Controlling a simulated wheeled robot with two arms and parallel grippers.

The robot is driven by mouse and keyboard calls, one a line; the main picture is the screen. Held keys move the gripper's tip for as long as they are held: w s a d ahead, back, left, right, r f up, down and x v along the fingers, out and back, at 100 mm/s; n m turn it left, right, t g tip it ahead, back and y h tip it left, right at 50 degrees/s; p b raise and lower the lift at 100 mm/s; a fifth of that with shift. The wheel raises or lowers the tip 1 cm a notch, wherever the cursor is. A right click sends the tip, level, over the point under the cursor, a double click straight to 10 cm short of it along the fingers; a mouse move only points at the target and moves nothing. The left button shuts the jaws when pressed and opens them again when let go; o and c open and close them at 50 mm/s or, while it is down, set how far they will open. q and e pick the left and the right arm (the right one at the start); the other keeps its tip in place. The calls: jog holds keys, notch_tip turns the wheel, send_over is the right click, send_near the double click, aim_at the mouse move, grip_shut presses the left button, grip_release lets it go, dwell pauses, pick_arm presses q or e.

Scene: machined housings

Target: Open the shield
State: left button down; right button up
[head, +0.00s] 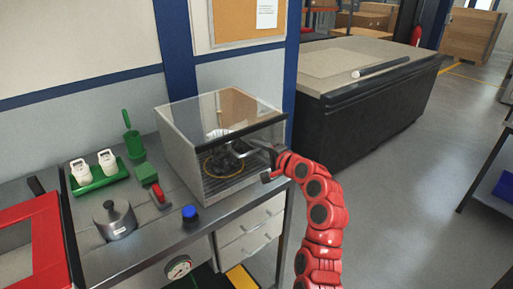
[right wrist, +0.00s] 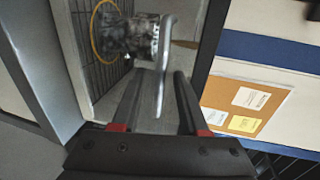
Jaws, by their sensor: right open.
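The shield (head: 225,108) is a clear cover with a dark front edge, on a grey box enclosure on the bench. It looks closed over a machined part (head: 224,160) inside. A curved metal handle (right wrist: 167,45) shows large in the right wrist view, with the part (right wrist: 130,35) behind it. My right gripper (head: 266,162) is at the front right of the enclosure. In the right wrist view, my right gripper (right wrist: 158,82) is open, with the handle's lower end appearing between its fingers. I cannot tell whether they touch it. My left gripper is not in view.
A red-framed case (head: 35,240) lies far left. A dark-sided counter (head: 365,105) stands behind right.

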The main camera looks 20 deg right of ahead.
jog(key=shift+w+a+f, duration=0.15)
jog(key=shift+w, duration=0.25)
grip_shut()
dwell(1.3)
